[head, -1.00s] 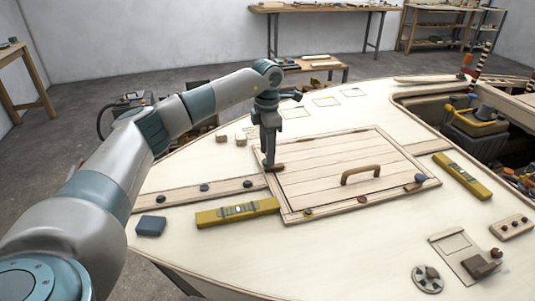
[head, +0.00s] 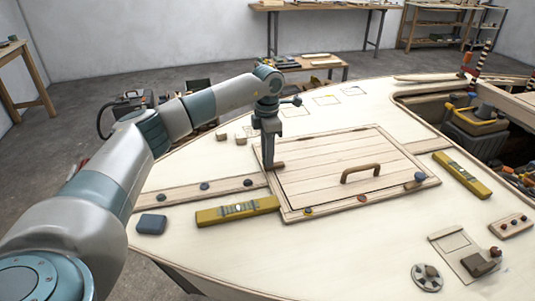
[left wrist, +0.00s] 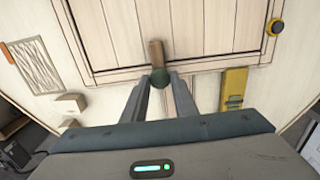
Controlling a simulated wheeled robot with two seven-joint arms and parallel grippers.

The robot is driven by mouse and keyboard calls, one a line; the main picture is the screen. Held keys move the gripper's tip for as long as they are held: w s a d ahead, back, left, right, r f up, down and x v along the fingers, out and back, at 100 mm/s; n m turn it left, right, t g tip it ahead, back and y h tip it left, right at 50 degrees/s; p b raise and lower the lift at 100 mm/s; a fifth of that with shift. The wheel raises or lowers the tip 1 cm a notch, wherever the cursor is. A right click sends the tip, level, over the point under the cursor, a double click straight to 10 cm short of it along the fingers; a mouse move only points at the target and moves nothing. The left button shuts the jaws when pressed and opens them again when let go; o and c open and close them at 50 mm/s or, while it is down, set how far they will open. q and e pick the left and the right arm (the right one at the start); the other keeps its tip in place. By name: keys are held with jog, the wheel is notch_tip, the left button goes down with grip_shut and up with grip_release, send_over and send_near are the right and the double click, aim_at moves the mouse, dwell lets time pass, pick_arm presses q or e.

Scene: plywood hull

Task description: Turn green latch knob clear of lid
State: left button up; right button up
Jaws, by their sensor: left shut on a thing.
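The plank lid (head: 325,165) lies in its frame on the plywood deck, with a wooden handle (head: 360,173) on top. My left gripper (head: 270,166) points down at the lid's left edge. In the left wrist view its fingers (left wrist: 160,84) are shut on the green latch knob (left wrist: 160,78), one on each side. A short wooden latch bar (left wrist: 157,52) runs from the knob across the frame edge, with its tip over the lid planks. In the head view the fingers hide the green knob. My right gripper is not in view.
A yellow level (head: 237,211) lies left of the lid and another (head: 462,176) right of it. A blue block (head: 151,224) lies at left.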

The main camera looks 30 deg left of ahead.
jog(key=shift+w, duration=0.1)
pick_arm(q)
jog(key=shift+n, duration=0.7)
jog(key=shift+r+n+p, duration=0.1)
jog(key=shift+n+p, duration=0.3)
jog(key=shift+n, duration=0.6)
jog(key=n, duration=0.2)
jog(key=shift+n, duration=0.4)
jog(key=n+p, duration=0.1)
jog(key=n, duration=0.2)
jog(key=shift+n, duration=0.3)
jog(key=shift+n+p, duration=0.4)
jog(key=shift+n, duration=0.5)
jog(key=n+p, duration=0.1)
jog(key=n, duration=0.2)
jog(key=shift+r+n, duration=0.1)
jog(key=shift+n, duration=0.2)
jog(key=n+p, duration=0.1)
jog(key=n, duration=0.3)
jog(key=shift+n, duration=0.4)
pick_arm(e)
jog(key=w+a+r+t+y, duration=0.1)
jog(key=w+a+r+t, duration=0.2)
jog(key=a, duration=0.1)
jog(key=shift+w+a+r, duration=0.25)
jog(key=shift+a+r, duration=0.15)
pick_arm(q)
jog(key=shift+w, duration=0.1)
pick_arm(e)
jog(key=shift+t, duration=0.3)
